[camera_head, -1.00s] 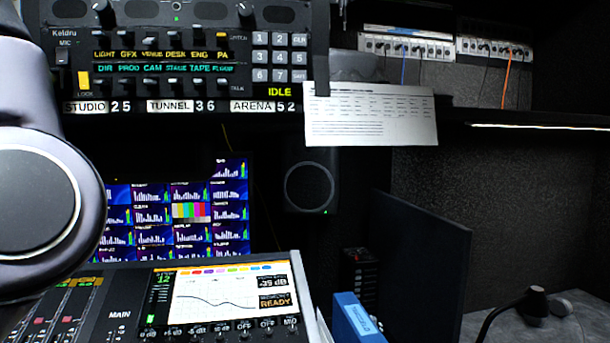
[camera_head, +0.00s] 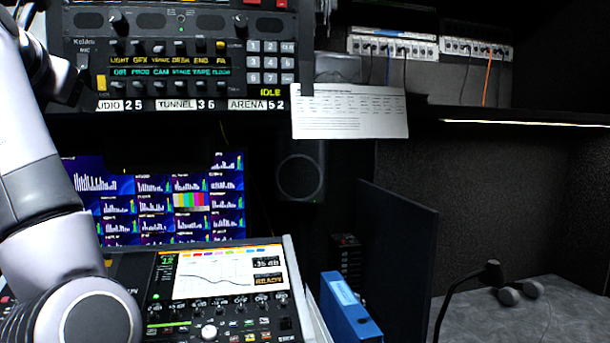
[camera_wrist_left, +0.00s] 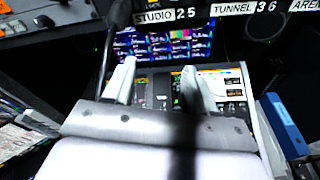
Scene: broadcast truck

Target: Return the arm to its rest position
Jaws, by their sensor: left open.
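My left arm (camera_head: 32,150) rises along the left edge of the head view, in front of the mixing console and the intercom panel. Its gripper is not clearly visible there. In the left wrist view, my left gripper (camera_wrist_left: 156,88) has its two pale fingers apart with nothing between them. The fingers stand in front of the mixing console (camera_wrist_left: 235,85) and below the monitor wall (camera_wrist_left: 150,42). No part of my right gripper shows.
The intercom panel (camera_head: 180,95) hangs above the monitors (camera_head: 150,185). The console (camera_head: 225,250) is below, with a blue binder (camera_head: 345,310) at its right. A headset-like item (camera_head: 510,292) lies on the grey desk at right.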

